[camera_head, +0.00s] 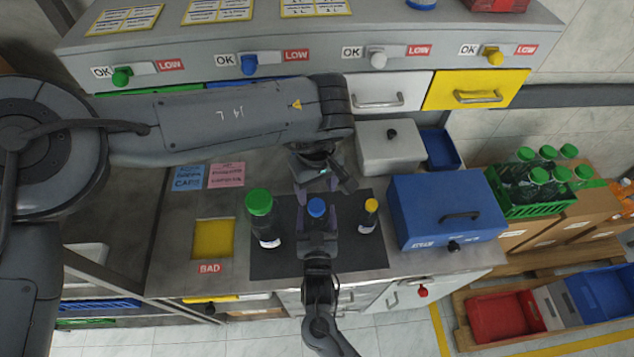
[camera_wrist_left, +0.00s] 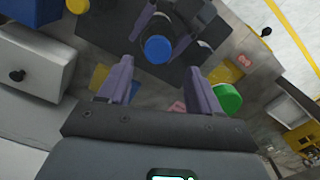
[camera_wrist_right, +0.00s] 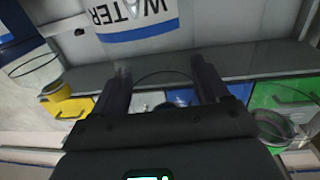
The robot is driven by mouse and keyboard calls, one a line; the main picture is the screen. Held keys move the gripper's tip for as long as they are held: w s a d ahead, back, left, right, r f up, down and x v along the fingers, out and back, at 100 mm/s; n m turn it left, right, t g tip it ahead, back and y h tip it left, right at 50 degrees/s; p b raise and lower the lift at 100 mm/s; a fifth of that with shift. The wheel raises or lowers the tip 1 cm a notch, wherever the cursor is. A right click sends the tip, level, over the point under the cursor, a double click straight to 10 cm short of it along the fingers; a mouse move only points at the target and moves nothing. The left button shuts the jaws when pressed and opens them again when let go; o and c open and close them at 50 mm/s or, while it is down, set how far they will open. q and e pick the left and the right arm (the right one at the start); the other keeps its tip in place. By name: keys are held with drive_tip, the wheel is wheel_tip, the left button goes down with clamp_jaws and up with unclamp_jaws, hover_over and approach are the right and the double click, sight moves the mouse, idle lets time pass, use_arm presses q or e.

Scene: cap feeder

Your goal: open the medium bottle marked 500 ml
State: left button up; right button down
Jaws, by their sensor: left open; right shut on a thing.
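The medium bottle with the blue cap (camera_head: 316,207) stands between the two other bottles on the dark mat (camera_head: 285,267). My right gripper (camera_head: 318,222) is shut on its body from the front. In the right wrist view the bottle's WATER label (camera_wrist_right: 135,18) appears upside down, but no 500 ml mark is readable. My left gripper (camera_head: 317,190) is open and empty above the bottle, pointing down. In the left wrist view the blue cap (camera_wrist_left: 157,49) lies beyond the fingertips, toward the top, not gripped. The left arm hides part of the bench behind it.
A larger green-capped bottle (camera_head: 260,215) stands left and a small yellow-capped bottle (camera_head: 369,214) right on the mat. A blue box (camera_head: 440,205) is farther right. A yellow BAD opening (camera_head: 213,240) lies left. A panel with coloured levers and drawers (camera_head: 305,55) spans the back.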

sight(316, 205)
use_arm(q)
drive_tip(key=shift+w+r, duration=0.1)
drive_tip(key=shift+w, duration=0.05)
drive_tip(key=shift+f, duration=3.65)
